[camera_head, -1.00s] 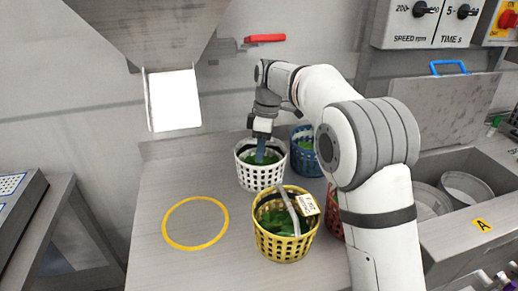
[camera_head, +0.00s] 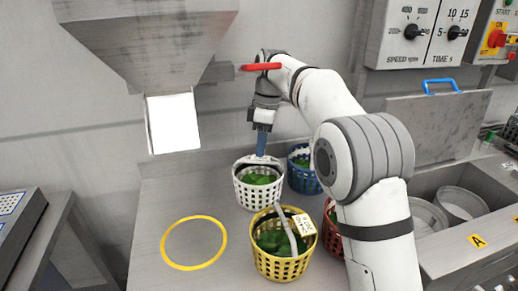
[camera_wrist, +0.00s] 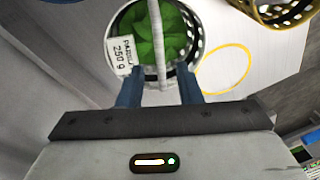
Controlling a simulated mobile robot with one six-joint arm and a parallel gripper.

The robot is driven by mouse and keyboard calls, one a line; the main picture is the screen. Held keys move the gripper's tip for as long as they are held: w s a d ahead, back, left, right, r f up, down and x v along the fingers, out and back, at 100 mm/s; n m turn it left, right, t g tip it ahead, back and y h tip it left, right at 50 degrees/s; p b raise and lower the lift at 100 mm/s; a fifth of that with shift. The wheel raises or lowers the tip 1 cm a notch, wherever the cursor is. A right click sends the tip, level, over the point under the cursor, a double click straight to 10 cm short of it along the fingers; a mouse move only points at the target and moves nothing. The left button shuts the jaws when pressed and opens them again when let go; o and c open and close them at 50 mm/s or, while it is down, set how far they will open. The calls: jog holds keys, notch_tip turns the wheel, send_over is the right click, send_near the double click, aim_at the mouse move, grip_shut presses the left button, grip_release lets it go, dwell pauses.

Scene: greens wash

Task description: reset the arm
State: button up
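My gripper (camera_head: 261,152) is above the white basket (camera_head: 257,191), pointing down. In the wrist view my gripper (camera_wrist: 158,85) has its two blue fingers spread apart, with the white basket's handle (camera_wrist: 155,35) between them and clear space on both sides. The white basket (camera_wrist: 118,22) holds green leaves and has a label reading 250 g. It stands upright on the steel table. My arm bends over from the right side of the head view.
A yellow basket (camera_head: 284,262) with leaves stands in front, a blue basket (camera_head: 301,179) behind, and a red basket (camera_head: 331,235) partly behind my arm. A yellow ring (camera_head: 194,243) marks bare table at left. A grey hopper (camera_head: 145,50) and red lever (camera_head: 261,67) are above.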

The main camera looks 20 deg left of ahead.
jog(key=s+d+r+m+t+p, duration=0.1)
jog(key=s+d+r+m+p, duration=0.15)
jog(key=d, duration=0.45)
jog(key=s+d+r+m+t+p, duration=0.1)
jog(key=s+d+r+m+p, duration=0.2)
jog(key=d, duration=0.4)
jog(key=s+d+r+m+p, duration=0.1)
jog(key=s+d+r+m, duration=0.1)
jog(key=s+d+m, duration=0.4)
jog(key=s+d+f+m+t+p, duration=0.1)
jog(key=s+d+f+m+p, duration=0.1)
jog(key=s+d+m, duration=0.2)
jog(key=s+d+f+m+t+p, duration=0.1)
jog(key=s+d+m, duration=0.3)
jog(key=s+d, duration=0.5)
jog(key=shift+s+f+h+p, duration=0.4)
jog(key=shift+s+f+p, duration=0.1)
jog(key=shift+s+p, duration=0.45)
jog(key=shift+d, duration=0.1)
